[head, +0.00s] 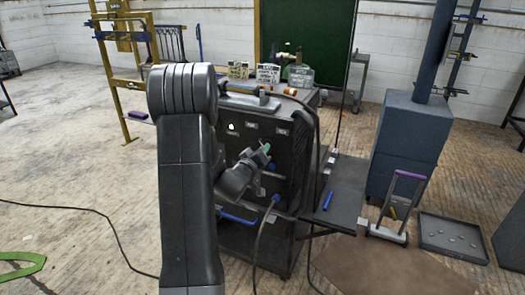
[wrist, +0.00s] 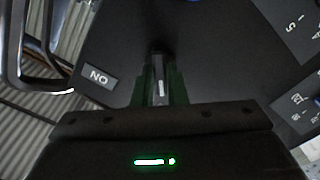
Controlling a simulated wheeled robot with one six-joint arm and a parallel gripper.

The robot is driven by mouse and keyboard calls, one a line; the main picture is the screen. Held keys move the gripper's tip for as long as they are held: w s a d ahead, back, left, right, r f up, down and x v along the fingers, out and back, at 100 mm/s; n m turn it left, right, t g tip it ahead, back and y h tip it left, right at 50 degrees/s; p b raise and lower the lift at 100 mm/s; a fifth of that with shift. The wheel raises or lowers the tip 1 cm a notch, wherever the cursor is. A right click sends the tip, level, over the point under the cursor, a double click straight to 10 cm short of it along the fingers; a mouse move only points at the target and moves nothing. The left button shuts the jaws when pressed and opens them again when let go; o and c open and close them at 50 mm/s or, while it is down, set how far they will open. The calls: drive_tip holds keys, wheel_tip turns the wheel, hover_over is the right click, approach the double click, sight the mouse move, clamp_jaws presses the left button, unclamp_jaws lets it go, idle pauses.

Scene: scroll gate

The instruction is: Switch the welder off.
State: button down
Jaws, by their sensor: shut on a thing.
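The welder (head: 268,128) is a dark cabinet with small white labels on its front panel, in the middle of the head view. My gripper (head: 265,148) is at that front, and my arm hides part of the cabinet. In the wrist view the gripper (wrist: 162,82) has its green fingers on both sides of a dark switch knob (wrist: 160,70) with a white line on it. The gripper is shut on this knob. An ON label (wrist: 98,76), upside down in this view, sits to the left of the knob. No OFF label is readable.
Cables with blue plugs (head: 276,199) hang from the welder's front. A dark side shelf (head: 342,190) holding a blue marker (head: 328,197) sticks out at its right. A cable (head: 110,225) crosses the floor at left.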

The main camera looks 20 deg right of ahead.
idle(0.3)
drive_tip(key=c, duration=1.5)
unclamp_jaws()
drive_tip(key=shift+o, duration=0.2)
drive_tip(key=v, duration=1.3)
drive_tip(key=shift+s+a+b, duration=0.25)
drive_tip(key=shift+s+b, duration=0.05)
drive_tip(key=shift+b, duration=0.05)
drive_tip(key=x, duration=1.3)
drive_tip(key=shift+w+d+p, duration=0.3)
drive_tip(key=shift+p, duration=0.05)
drive_tip(key=shift+a, duration=0.1)
